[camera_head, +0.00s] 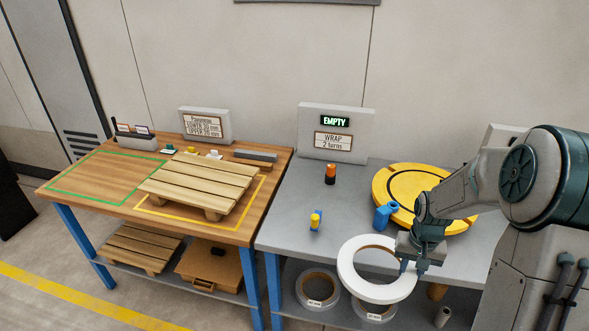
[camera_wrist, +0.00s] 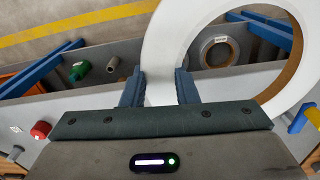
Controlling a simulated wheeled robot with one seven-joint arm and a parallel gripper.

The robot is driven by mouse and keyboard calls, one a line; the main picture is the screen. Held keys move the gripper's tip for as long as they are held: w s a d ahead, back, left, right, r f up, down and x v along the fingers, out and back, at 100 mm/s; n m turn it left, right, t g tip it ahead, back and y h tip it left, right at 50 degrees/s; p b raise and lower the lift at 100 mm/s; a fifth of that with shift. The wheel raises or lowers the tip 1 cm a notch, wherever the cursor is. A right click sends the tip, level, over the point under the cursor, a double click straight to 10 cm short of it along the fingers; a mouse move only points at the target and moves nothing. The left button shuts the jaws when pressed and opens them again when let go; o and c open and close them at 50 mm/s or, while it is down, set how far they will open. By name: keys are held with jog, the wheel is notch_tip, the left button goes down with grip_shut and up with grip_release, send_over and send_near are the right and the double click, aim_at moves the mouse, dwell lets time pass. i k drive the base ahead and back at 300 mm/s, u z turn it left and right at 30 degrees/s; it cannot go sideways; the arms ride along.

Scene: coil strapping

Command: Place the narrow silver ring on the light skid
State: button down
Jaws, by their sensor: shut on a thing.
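My gripper (camera_head: 413,266) is shut on the band of a white ring (camera_head: 348,267) with a brown inner core. It holds the ring over the front edge of the grey bench. In the wrist view the white ring (camera_wrist: 160,45) passes between the two blue fingers of my gripper (camera_wrist: 160,90). Two grey-silver rings (camera_head: 317,289) (camera_head: 374,312) with labels lie on the shelf below, partly hidden. A light slatted wooden skid (camera_head: 200,178) lies on the left wooden table, partly within a yellow outline. Its top is bare.
A yellow turntable (camera_head: 405,180), a blue part (camera_head: 384,216), a yellow-topped part (camera_head: 315,220) and an orange-black cylinder (camera_head: 330,174) stand on the grey bench (camera_head: 285,215). Signs stand at the back. A green-outlined area (camera_head: 105,180) on the table is clear.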

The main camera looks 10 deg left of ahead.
aim_at(200, 178)
jog(key=z, duration=2.55)
jog(key=k, duration=2.5)
jog(key=u, duration=2.5)
jog(key=i, duration=0.5)
jog(key=u, duration=0.05)
